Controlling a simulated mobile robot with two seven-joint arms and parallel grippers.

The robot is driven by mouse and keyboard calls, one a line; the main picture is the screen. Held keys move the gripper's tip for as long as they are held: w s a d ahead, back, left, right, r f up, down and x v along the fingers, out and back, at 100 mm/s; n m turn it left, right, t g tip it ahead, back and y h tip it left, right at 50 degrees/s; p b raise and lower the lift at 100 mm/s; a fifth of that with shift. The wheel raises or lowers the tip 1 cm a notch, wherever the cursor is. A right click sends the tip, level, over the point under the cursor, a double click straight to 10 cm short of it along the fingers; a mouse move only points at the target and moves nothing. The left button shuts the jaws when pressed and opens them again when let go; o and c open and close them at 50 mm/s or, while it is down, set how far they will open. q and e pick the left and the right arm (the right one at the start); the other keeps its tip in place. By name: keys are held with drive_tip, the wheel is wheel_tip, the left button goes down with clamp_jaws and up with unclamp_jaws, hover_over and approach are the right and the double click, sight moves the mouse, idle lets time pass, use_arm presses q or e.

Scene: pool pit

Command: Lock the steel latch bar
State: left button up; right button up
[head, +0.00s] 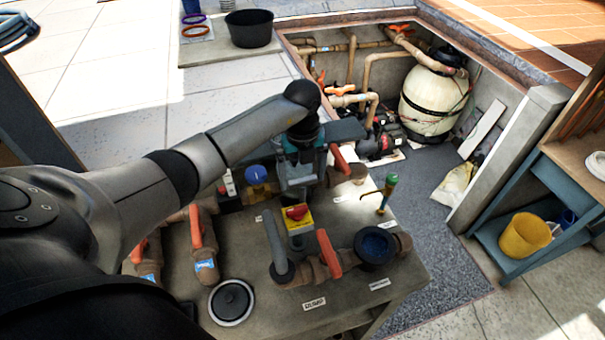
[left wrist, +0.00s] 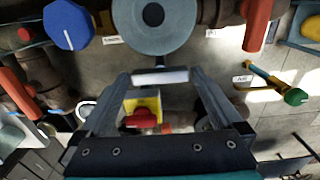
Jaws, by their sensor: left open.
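A short bright metal bar (left wrist: 160,76), which looks like the steel latch bar, lies in front of a round grey disc (left wrist: 155,25) in the left wrist view. My left gripper (left wrist: 160,82) is open, with one fingertip near each end of the bar. I cannot tell whether they touch it. In the head view my left gripper (head: 299,180) points down over the bench, and its body hides the bar. A yellow box with a red knob (head: 297,213) sits just in front of the gripper; its red knob also shows between the fingers in the left wrist view (left wrist: 143,118). My right gripper is not in view.
A blue knob (head: 257,174) is left of the gripper and an orange valve handle (head: 342,160) is right. A thin brass tap with a green top (head: 390,185) stands farther right. Pipes with orange handles (head: 328,254) crowd the bench front. A pit with a tank (head: 432,103) lies behind.

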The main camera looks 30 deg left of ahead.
use_arm(q)
drive_tip(key=c, duration=1.1)
drive_tip(key=shift+o, duration=0.2)
